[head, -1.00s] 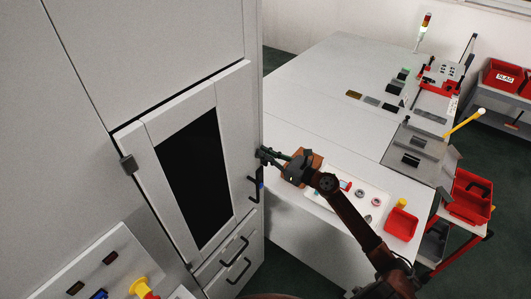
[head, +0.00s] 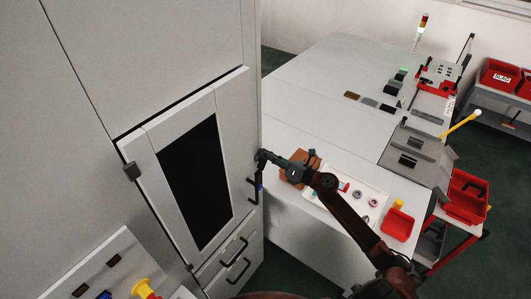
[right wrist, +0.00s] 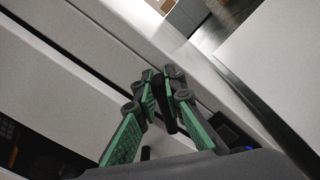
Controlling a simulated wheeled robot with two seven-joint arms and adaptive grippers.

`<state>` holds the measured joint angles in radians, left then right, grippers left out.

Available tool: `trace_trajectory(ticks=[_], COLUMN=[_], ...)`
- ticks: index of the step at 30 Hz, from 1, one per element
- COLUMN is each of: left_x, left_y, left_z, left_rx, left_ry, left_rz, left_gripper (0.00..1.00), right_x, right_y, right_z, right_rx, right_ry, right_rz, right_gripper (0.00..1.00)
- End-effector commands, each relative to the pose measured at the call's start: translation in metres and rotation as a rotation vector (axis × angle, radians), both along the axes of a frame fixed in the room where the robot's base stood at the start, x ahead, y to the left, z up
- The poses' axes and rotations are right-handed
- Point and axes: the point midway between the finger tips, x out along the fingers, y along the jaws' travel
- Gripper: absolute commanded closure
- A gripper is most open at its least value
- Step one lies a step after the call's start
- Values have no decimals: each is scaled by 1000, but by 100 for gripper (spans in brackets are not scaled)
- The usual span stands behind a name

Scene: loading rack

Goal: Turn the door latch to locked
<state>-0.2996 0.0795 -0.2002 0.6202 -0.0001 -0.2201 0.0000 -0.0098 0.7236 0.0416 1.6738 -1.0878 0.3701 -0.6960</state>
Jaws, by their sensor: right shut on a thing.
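The cabinet door (head: 222,145), pale with a dark window, stands at left centre in the head view and looks shut or nearly so. My right gripper (head: 259,160) is at its right edge, just above a black handle (head: 253,191) with a blue spot. In the right wrist view, the green-padded fingers of my right gripper (right wrist: 163,103) are shut on a slim black piece (right wrist: 164,115), which appears to be the door latch. The fingers hide much of it, so its turn angle cannot be told. My left gripper is out of view.
A hinge (head: 131,171) sits at the door's left edge. Drawers with black handles (head: 236,252) lie below. To the right, a pale table (head: 310,85) carries a brown block (head: 294,169), a white tray (head: 325,197) and a red bin (head: 398,225).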

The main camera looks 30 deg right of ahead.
Motion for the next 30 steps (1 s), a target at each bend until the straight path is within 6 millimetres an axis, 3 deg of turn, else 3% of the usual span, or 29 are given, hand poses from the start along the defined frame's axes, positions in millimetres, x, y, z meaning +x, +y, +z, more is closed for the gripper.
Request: trace_trajectory(ticks=[18,30], left_x=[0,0], left_y=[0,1], left_z=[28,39], left_rx=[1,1], left_ry=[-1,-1], left_rz=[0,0], left_gripper=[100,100], right_x=[4,5], right_y=[-12,-14], right_z=[-10,-18], right_rx=[533,764], right_ry=[218,312], right_rz=[-6,-6], right_gripper=[100,100])
